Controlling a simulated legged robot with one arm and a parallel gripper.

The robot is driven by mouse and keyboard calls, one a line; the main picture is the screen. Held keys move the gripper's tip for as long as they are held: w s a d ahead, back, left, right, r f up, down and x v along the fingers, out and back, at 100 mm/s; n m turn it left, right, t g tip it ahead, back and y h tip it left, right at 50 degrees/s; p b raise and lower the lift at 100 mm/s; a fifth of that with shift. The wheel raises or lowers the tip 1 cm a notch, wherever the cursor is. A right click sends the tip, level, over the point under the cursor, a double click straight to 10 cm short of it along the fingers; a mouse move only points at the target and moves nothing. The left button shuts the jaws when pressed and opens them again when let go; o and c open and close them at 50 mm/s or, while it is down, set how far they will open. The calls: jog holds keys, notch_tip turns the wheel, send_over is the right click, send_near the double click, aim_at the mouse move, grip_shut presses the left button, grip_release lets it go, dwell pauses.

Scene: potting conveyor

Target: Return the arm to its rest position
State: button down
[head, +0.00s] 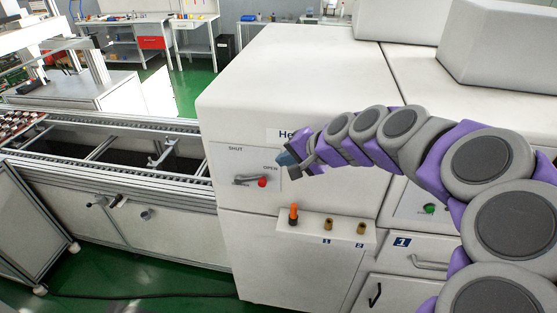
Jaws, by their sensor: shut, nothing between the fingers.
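My arm reaches in from the right side of the head view and ends at my gripper (287,160). The gripper is in front of the white machine (290,80), close to a panel marked SHUT and OPEN. It looks shut and holds nothing. On that panel a lever with a red knob (262,182) lies roughly level, its knob toward the OPEN side. The gripper appears just above and right of the knob, apart from it in the picture. My arm hides part of the label on the machine's front.
A small ledge (325,232) below carries an orange-topped peg (293,214) and two brass-coloured fittings (328,226). A conveyor (110,150) runs to the left. A cabinet with a handle (428,262) is at lower right.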

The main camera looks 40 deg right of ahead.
jog(key=shift+a+r, duration=0.1)
jog(key=shift+a, duration=0.4)
jog(key=s+a+f+n+g+y, duration=0.1)
jog(key=s+a+f+n+g, duration=0.2)
jog(key=a, duration=0.7)
jog(key=s+a+f+n+g+y, duration=0.1)
jog(key=a+f+n+g, duration=0.2)
jog(key=a, duration=0.6)
jog(key=s+a+f+n+g+h, duration=0.1)
jog(key=s+a+n+g, duration=0.2)
jog(key=s, duration=0.6)
jog(key=s+a+f+n+g+h, duration=0.2)
jog(key=s+a+n, duration=0.1)
jog(key=s, duration=0.5)
jog(key=shift+s+f+n+g, duration=0.2)
jog(key=shift+s+n+g, duration=0.2)
jog(key=shift+n, duration=0.5)
jog(key=shift+a, duration=0.25)
